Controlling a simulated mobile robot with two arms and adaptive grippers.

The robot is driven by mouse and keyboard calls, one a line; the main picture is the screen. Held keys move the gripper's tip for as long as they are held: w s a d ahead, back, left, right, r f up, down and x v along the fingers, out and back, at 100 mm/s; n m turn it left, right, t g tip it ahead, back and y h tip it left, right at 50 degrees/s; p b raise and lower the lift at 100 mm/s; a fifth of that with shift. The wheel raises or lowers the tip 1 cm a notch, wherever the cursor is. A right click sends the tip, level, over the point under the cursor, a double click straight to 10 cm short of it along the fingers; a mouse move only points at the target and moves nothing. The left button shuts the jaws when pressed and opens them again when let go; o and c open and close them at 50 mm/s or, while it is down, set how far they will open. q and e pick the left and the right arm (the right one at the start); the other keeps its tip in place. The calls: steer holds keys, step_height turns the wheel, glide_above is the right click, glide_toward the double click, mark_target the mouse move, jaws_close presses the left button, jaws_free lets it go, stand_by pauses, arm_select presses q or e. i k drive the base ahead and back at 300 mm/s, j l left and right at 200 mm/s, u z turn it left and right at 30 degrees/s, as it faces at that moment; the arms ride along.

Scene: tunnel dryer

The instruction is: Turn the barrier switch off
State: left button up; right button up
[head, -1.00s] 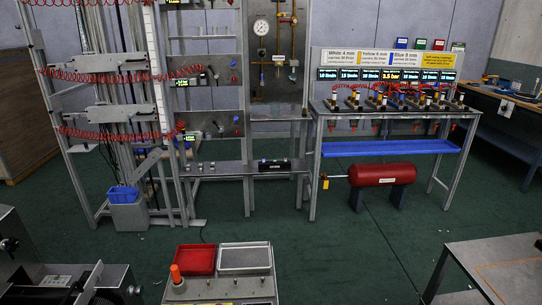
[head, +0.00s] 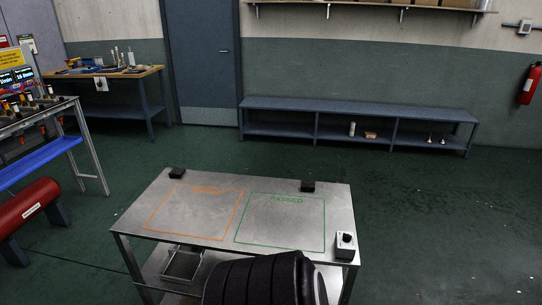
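Neither of my grippers is in view. A dark ribbed shape at the bottom centre covers part of the table's front edge.
The table has an orange outlined area and a green one marked PASSED, with two small black blocks (head: 177,173) (head: 308,186) at its back edge. A red cylinder (head: 27,207) lies at left. Floor right of the table is clear.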

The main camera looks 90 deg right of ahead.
mark_target(347, 238)
steer(key=z, duration=3.4)
